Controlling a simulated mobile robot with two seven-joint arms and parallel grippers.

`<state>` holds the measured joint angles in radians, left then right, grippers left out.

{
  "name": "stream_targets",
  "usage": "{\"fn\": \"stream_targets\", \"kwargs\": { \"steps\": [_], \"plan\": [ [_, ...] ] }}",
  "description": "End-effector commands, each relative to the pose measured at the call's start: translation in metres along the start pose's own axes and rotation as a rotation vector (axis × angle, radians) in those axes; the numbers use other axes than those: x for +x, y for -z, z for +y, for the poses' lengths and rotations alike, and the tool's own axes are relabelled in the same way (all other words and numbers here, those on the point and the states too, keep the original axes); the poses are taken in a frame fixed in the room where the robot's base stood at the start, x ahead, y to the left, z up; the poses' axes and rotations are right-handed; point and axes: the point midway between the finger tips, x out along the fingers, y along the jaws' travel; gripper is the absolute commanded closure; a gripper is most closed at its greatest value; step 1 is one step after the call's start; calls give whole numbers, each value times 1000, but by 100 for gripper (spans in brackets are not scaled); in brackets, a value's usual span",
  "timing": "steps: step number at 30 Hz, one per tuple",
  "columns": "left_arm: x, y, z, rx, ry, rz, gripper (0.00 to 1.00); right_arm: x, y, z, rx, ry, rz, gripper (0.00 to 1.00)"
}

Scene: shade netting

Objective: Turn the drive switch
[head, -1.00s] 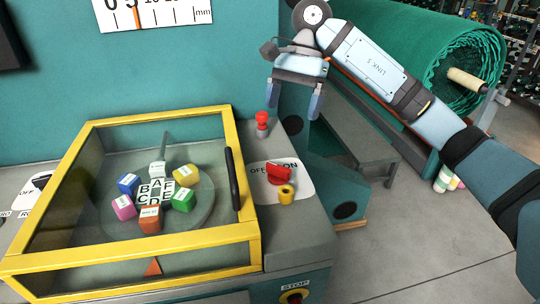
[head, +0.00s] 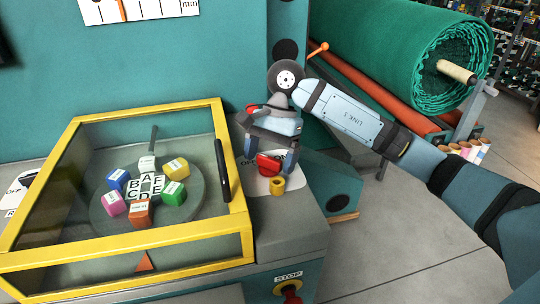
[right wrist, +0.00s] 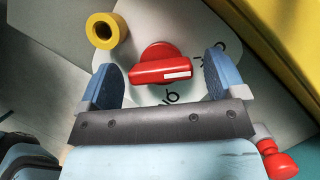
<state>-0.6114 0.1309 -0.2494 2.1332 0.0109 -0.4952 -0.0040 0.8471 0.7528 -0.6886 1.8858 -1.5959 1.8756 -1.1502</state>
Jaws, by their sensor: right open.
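The drive switch is a red knob (head: 268,164) with a white mark on its handle, set on a white OFF/ON plate (head: 256,186). It also shows in the right wrist view (right wrist: 161,66). My right gripper (head: 269,162) is open above the switch, pointing down. In the right wrist view its blue fingers (right wrist: 163,80) stand on either side of the red knob, apart from it. The plate's lettering is partly hidden by the gripper. My left gripper is not in view.
A yellow ring-shaped part (head: 277,186) sits just beside the switch. A yellow-framed clear cover (head: 236,200) over coloured blocks stands to the left. A red knob (right wrist: 277,160) is near the gripper in the wrist view. A red stop button (head: 291,296) is on the front.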

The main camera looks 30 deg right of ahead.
Motion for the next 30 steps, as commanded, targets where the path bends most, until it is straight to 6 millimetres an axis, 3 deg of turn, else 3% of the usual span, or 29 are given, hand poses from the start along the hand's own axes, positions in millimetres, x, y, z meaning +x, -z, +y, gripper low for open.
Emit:
{"fn": "stream_targets", "kwargs": {
  "steps": [3,4,10,20,30],
  "plan": [
    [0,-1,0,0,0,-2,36,0,0,0,0,0,0,11],
    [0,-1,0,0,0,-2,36,0,0,0,0,0,0,15],
    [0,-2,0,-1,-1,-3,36,0,0,0,0,0,0,60],
    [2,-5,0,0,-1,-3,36,0,0,0,33,13,1,60],
    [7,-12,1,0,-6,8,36,2,1,1,232,98,1,60]
  ]
}}
